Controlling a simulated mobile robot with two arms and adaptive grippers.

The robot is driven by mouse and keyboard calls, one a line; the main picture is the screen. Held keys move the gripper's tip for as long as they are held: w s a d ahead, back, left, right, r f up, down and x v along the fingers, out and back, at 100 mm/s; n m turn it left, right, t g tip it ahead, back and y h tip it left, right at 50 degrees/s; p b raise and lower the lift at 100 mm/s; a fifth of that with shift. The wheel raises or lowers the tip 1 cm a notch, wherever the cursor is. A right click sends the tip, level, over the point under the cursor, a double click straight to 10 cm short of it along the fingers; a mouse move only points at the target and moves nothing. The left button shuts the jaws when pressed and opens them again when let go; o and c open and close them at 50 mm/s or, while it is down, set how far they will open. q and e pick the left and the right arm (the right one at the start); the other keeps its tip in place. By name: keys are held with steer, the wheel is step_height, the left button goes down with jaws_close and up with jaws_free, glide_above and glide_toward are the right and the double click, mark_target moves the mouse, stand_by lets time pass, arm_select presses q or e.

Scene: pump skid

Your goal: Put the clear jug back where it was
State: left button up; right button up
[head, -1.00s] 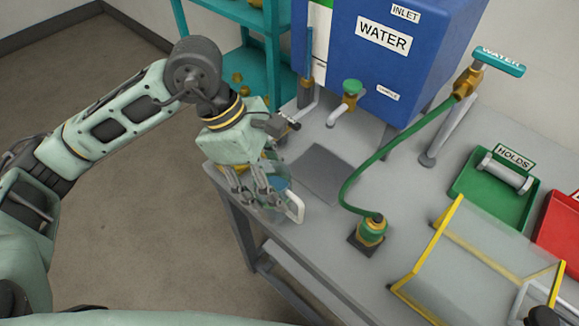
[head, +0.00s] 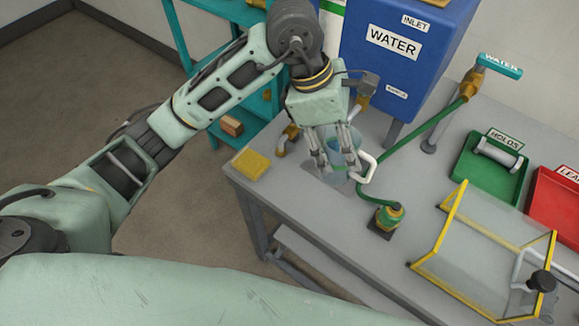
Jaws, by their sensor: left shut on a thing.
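The clear jug (head: 345,160), with bluish contents and a white handle (head: 369,168), is in the middle of the head view. My left gripper (head: 338,167) is above it, pointing down, with its fingers shut on the jug. The jug is over the dark grey patch (head: 322,181) on the grey bench, in front of the blue WATER tank (head: 390,75). I cannot tell whether its base touches the bench. The fingers hide part of the jug. My right gripper is not in view.
A yellow pad (head: 251,165) lies at the bench's left corner. A yellow-edged clear guard (head: 480,245), green tray (head: 480,180) and red tray (head: 560,205) stand right.

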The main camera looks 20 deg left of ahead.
arm_select(q)
steer(key=a+f+p, duration=0.4)
steer(key=a+f, duration=0.6)
steer(key=shift+w+a+f+p, duration=0.2)
steer(key=shift+w+p, duration=0.15)
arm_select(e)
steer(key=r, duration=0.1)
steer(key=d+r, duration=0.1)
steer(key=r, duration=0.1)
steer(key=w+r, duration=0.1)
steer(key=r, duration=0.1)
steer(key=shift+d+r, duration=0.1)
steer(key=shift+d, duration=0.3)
arm_select(q)
steer(key=shift+f, duration=0.25)
steer(key=o, duration=1.6)
steer(key=shift+r, duration=0.1)
steer(key=shift+c, duration=0.2)
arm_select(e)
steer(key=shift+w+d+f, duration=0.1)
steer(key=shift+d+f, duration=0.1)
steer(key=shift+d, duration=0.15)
